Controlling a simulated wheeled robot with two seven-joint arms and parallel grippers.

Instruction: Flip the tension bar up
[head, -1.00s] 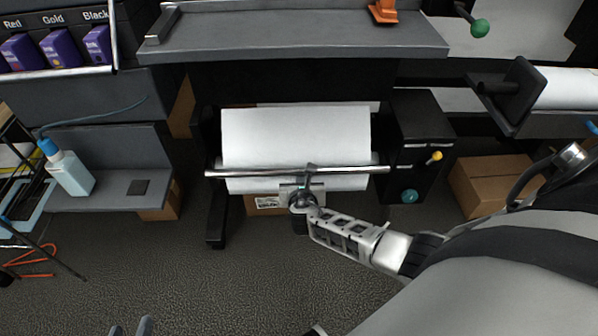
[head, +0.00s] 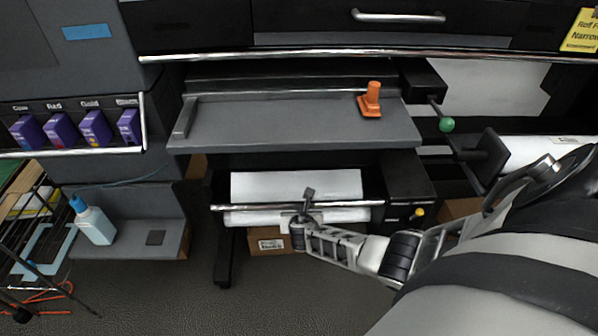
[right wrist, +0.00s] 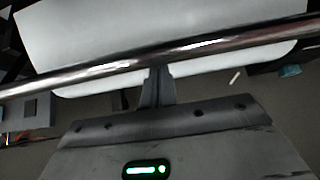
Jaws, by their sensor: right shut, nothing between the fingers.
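The tension bar (head: 345,204) is a shiny metal rod lying across the front of the white film roll (head: 290,186), below the grey shelf. My right gripper (head: 308,195) is at the middle of the bar, its fingers pointing up. In the right wrist view the bar (right wrist: 215,45) crosses the picture at a slant, and the shut fingers (right wrist: 158,78) reach up to it with nothing between them. Whether they touch the bar, I cannot tell. My left gripper is out of view.
A grey shelf (head: 290,123) with an orange tool (head: 371,100) juts out above the bar. A green-knobbed lever (head: 446,124) and a black side housing (head: 407,180) stand to the right. Floor in front is open.

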